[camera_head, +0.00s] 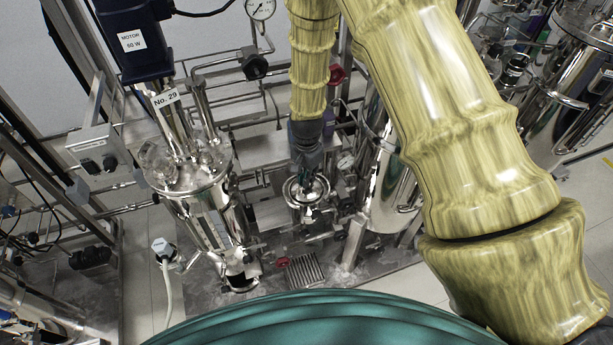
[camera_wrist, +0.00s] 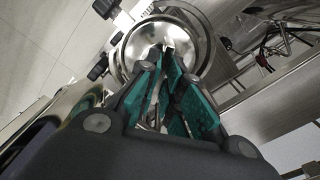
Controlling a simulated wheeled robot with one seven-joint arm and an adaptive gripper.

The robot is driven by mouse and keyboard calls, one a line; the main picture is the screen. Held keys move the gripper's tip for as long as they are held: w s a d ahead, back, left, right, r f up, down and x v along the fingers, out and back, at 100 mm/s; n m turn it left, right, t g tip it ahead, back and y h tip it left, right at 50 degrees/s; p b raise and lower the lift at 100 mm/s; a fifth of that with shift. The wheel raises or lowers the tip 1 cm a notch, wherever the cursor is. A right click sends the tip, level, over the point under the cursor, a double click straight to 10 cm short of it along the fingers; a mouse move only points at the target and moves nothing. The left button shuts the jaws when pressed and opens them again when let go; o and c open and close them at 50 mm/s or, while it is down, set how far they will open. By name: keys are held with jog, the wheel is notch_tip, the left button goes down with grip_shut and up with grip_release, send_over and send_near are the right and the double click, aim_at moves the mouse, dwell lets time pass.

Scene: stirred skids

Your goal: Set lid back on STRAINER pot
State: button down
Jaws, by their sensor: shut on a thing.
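My gripper (camera_head: 308,168) points down at the middle of the picture in the head view. In the wrist view its dark fingers with green pads (camera_wrist: 166,60) come together at a round, shiny steel lid (camera_wrist: 190,38). The gripper is shut on the lid, near its middle; the grip itself is partly hidden by the fingers. In the head view the lid (camera_head: 293,190) shows just below the fingertips, over the small steel strainer pot (camera_head: 306,202). A steel rim curves around the lid in the wrist view. I cannot tell whether the lid touches the pot or is seated level.
A tall steel vessel with a motor (camera_head: 205,200) stands to the left, and another steel vessel (camera_head: 395,180) close to the right. Pipes and red-handled valves (camera_head: 336,75) crowd the space behind. A floor grate (camera_head: 304,270) lies in front of the pot.

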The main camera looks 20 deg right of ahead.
jog(key=shift+f, duration=0.25)
dwell(0.7)
jog(key=c, duration=1.5)
grip_release()
notch_tip(320, 180, up, 12)
jog(key=shift+f, duration=0.1)
